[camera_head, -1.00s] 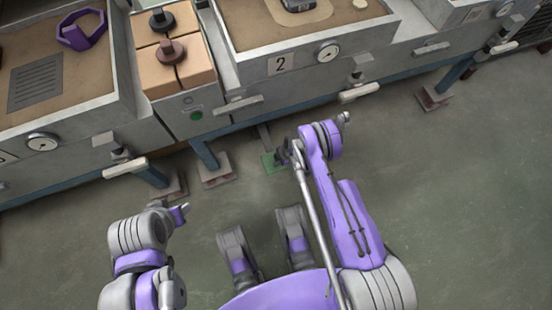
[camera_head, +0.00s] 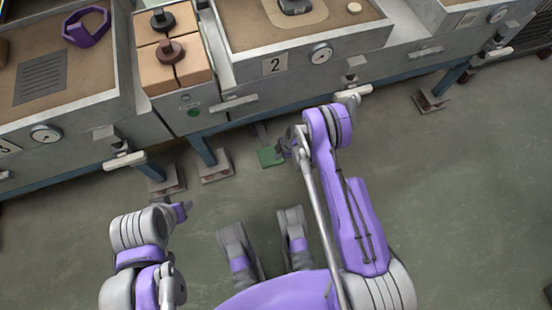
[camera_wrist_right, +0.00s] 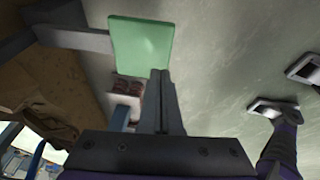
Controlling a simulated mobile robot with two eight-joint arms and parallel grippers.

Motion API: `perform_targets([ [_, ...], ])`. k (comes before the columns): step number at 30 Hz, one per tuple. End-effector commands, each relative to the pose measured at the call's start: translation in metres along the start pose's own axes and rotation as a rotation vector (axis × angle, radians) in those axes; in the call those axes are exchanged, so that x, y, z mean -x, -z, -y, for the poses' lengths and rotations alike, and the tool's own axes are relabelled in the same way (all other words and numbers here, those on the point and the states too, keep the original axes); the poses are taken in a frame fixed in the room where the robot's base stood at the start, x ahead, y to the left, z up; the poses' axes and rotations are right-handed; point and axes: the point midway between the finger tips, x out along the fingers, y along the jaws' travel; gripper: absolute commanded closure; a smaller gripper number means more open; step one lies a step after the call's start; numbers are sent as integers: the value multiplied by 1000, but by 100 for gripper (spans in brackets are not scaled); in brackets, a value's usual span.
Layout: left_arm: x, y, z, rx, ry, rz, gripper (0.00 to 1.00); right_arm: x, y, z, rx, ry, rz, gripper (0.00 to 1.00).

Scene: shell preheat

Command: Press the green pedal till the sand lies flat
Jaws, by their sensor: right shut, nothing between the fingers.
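The green pedal (camera_head: 270,156) is a flat plate low near the floor, on a grey bar coming from under the bench. It fills the upper middle of the right wrist view (camera_wrist_right: 140,45). My right gripper (camera_head: 283,150) is at the pedal's right side in the head view. In the wrist view its fingers (camera_wrist_right: 160,74) are shut and empty, their tips at the pedal's near edge; I cannot tell whether they touch. Sand (camera_head: 245,22) lies in the tray marked 2, with a dark object on a paler patch. My left gripper (camera_head: 183,211) is away from the bench; its jaws are unclear.
Another sand tray (camera_head: 60,107) at left holds a purple ring-like part (camera_head: 86,27) and a dark grate. Tan blocks (camera_head: 172,67) with dark knobs sit between the trays. Bench feet (camera_head: 215,166) stand left of the pedal. The floor at right is clear.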

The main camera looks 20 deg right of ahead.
Motion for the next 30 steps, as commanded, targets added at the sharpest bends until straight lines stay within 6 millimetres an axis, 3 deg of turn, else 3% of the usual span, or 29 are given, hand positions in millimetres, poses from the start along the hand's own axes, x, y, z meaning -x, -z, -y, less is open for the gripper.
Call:
perform_targets([
  [3,6,1,0,0,0,-1,50,21,0,2,-2,0,0,100],
  [8,9,2,0,0,0,-2,50,33,0,4,-1,0,0,100],
  [30,9,2,0,0,0,-2,50,35,-1,4,-1,-1,0,100],
])
